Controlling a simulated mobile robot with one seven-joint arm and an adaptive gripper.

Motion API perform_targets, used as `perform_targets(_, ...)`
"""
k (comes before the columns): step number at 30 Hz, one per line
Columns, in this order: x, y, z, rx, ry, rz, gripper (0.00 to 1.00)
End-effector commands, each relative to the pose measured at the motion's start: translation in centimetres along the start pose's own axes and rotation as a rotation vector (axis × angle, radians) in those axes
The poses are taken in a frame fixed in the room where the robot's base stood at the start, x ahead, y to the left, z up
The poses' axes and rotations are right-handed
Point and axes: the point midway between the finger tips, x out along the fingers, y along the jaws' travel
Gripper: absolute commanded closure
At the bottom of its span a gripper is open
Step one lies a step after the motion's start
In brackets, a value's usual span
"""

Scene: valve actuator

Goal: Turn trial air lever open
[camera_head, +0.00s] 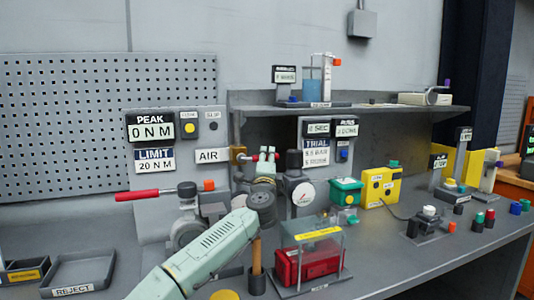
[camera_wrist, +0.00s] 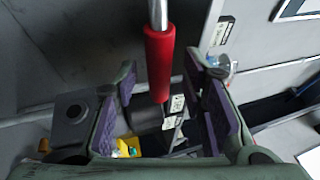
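The trial air lever is a red grip on a metal rod. In the wrist view the red grip (camera_wrist: 160,62) points down the picture between my finger pads, with a gap on both sides. In the head view small red parts of the lever (camera_head: 255,157) show beside my gripper (camera_head: 266,158), right of the AIR sign (camera_head: 209,155); my gripper hides most of it. In the wrist view my gripper (camera_wrist: 161,72) is open, its purple pads apart. I cannot tell how deep the grip sits between them.
A round gauge (camera_head: 301,191) stands just right of my gripper. A long red-handled bar (camera_head: 145,194) sticks out left from a grey valve. A clear-covered box with a red block (camera_head: 308,265) stands in front. A shelf (camera_head: 380,107) runs above.

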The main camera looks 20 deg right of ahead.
Motion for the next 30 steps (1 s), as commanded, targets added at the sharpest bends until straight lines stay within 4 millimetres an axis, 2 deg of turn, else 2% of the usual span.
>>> perform_targets(6,1.5,0.0,0.0,0.001,0.0,0.001,0.62)
perform_targets(14,1.6,0.1,-0.1,0.0,0.001,0.0,0.62)
perform_targets(30,1.6,0.1,0.0,0.0,0.001,0.0,0.97)
